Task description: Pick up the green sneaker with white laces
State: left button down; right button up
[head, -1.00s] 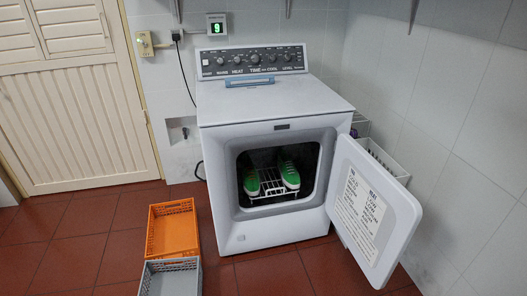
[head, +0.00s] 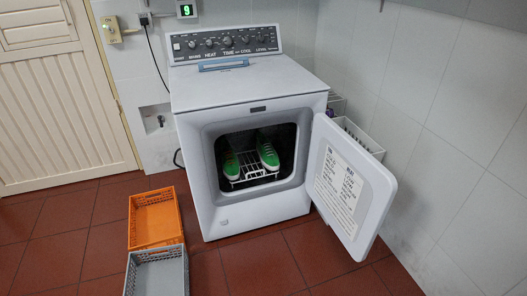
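Two green sneakers sit side by side on a white wire rack (head: 254,176) inside the open dryer (head: 250,115). The right green sneaker (head: 268,154) shows clearly, with a pale toe and sole edge. The left green sneaker (head: 231,166) is darker and partly in the shadow of the opening. The laces are too small to make out well on either one. Neither of my grippers is in view.
The dryer door (head: 350,187) stands open to the right. An orange crate (head: 155,218) and a grey crate (head: 157,274) stand on the floor at the left front. A white basket (head: 360,139) is behind the door. The red tiled floor in front is clear.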

aim_at(269, 159)
jog(key=i+l+u, duration=0.45)
jog(key=i, duration=0.55)
jog(key=i+l+u, duration=0.45)
jog(key=i+l, duration=0.4)
jog(key=i, duration=0.05)
